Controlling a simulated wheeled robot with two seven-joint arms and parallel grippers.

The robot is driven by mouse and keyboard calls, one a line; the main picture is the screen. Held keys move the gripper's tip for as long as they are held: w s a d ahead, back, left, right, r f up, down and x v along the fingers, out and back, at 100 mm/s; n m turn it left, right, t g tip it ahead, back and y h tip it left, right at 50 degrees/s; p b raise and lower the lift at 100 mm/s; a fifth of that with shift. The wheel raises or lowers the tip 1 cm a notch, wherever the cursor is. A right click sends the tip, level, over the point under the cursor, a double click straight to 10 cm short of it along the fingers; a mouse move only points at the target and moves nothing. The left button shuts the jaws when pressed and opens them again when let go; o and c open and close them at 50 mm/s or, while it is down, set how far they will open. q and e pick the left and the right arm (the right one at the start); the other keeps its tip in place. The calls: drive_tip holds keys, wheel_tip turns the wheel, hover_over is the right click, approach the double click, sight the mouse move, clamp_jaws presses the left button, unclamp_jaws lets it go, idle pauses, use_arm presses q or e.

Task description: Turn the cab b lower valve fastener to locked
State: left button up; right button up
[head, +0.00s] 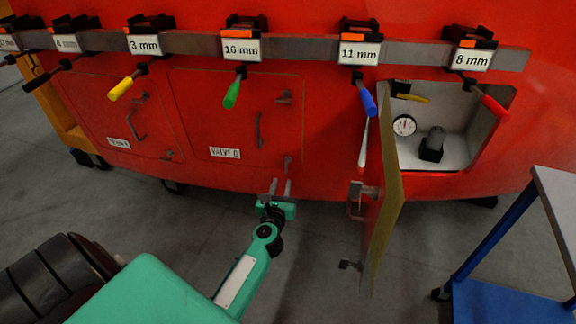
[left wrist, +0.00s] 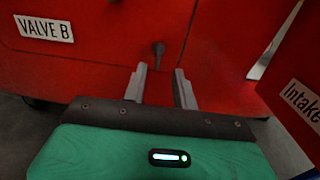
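The valve panel labelled VALVE B (head: 225,153) is closed in the red nosecone. Its lower fastener (head: 288,163) is a small dark handle at the panel's lower right corner, standing about vertical. It also shows in the left wrist view (left wrist: 158,50), pointing down. My left gripper (head: 281,188) is just below the fastener in the head view. In the left wrist view its two fingers (left wrist: 161,70) are apart and empty, with the fastener seen beyond and between their tips. I cannot tell that they touch it. My right gripper is not in view.
The panel's upper fastener (head: 284,98) lies about level. An open door (head: 386,215) hangs to the right of my left gripper; its Intake label (left wrist: 303,100) shows in the wrist view. Tools hang from a grey rail (head: 300,47) above. A blue cart (head: 500,225) stands at right.

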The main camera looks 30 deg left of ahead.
sight(286, 167)
use_arm(q)
drive_tip(key=x, duration=0.9)
drive_tip(key=shift+f+b, duration=0.1)
drive_tip(key=shift+b, duration=0.2)
drive_tip(key=shift+w+a, duration=0.25)
drive_tip(key=shift+w, duration=0.35)
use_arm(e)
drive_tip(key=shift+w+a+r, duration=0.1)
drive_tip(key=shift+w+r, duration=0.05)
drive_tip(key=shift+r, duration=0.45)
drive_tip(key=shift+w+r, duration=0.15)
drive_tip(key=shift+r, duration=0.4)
use_arm(q)
drive_tip(key=shift+c, duration=0.2)
clamp_jaws()
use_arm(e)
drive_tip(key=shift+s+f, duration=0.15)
